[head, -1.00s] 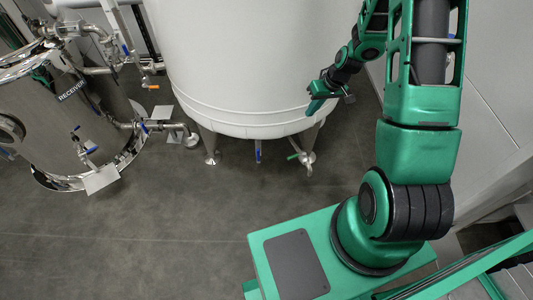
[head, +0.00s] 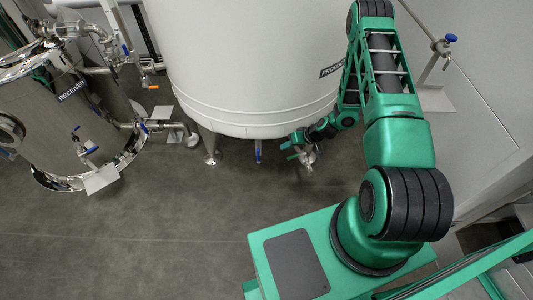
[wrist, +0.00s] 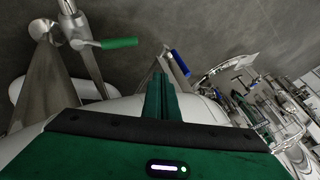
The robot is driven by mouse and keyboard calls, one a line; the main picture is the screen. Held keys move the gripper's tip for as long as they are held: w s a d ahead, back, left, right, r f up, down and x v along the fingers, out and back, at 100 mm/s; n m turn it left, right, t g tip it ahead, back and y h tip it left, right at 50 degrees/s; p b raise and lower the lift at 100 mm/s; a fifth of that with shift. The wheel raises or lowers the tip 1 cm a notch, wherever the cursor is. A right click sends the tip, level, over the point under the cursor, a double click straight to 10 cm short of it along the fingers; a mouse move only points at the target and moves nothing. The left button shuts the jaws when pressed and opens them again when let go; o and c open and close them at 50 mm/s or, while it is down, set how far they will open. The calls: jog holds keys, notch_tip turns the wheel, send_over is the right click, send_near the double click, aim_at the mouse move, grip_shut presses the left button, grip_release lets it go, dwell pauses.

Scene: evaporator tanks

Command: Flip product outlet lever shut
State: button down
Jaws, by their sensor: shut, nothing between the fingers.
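The large white tank (head: 235,60) stands in the middle of the head view. Under its lower right edge is an outlet valve (head: 308,163) with a green lever (head: 292,156). The green lever also shows in the wrist view (wrist: 119,43), at the upper left, sticking out sideways from the metal valve pipe (wrist: 82,45). My gripper (head: 286,145) is beside the tank's bottom edge, close to the green lever. In the wrist view its fingers (wrist: 161,92) are together and empty, below and right of the lever, with a visible gap between them.
A blue lever (head: 257,154) hangs under the tank to the left and shows right of my fingers in the wrist view (wrist: 181,62). Tank legs (head: 209,148) stand nearby. A steel receiver tank (head: 60,120) is at the left. The grey floor (head: 160,230) in front is clear.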

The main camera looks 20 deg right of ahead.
send_near(258, 157)
jog(key=w+d+f, duration=0.3)
jog(key=d+f, duration=0.1)
jog(key=shift+w+a+f, duration=0.1)
jog(key=shift+a+f, duration=0.05)
jog(key=shift+a, duration=0.95)
jog(key=shift+w+a+f, duration=0.1)
jog(key=shift+a+f, duration=0.05)
jog(key=shift+a, duration=0.95)
